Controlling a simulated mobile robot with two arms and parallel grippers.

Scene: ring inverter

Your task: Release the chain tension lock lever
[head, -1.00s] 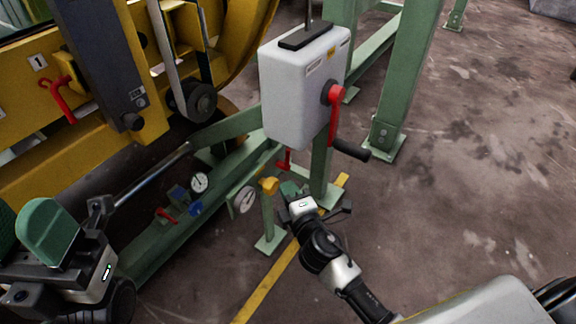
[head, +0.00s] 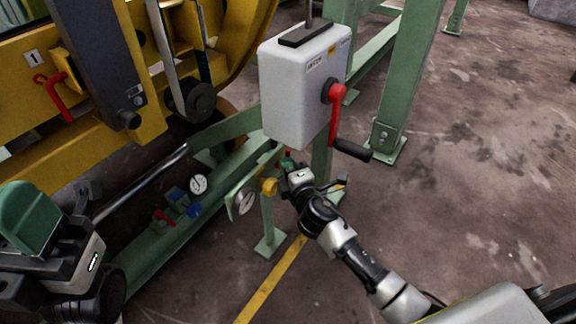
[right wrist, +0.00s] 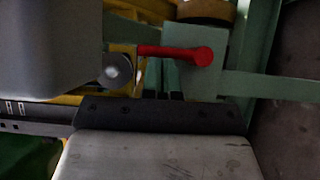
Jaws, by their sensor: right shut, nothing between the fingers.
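A short red lever (right wrist: 180,54) sits on a green post (right wrist: 195,85) in the right wrist view, roughly level, with its rounded end to the right. I take it for the lock lever; no label on it is readable. My right gripper (head: 287,163) is shut and empty just below the grey box, and mostly hides this lever in the head view. In the right wrist view its dark fingertips (right wrist: 176,95) lie just below the lever in the picture; I cannot tell whether they touch. My left gripper (head: 30,220), with a green pad, is at the lower left, its opening unclear.
A grey box (head: 300,90) with a red crank (head: 334,110) and black handle hangs just above my right gripper. Gauges (head: 198,184) and a red valve handle (head: 163,217) lie left. A red hook (head: 54,95) is on the yellow machine. Open floor (head: 460,190) lies right.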

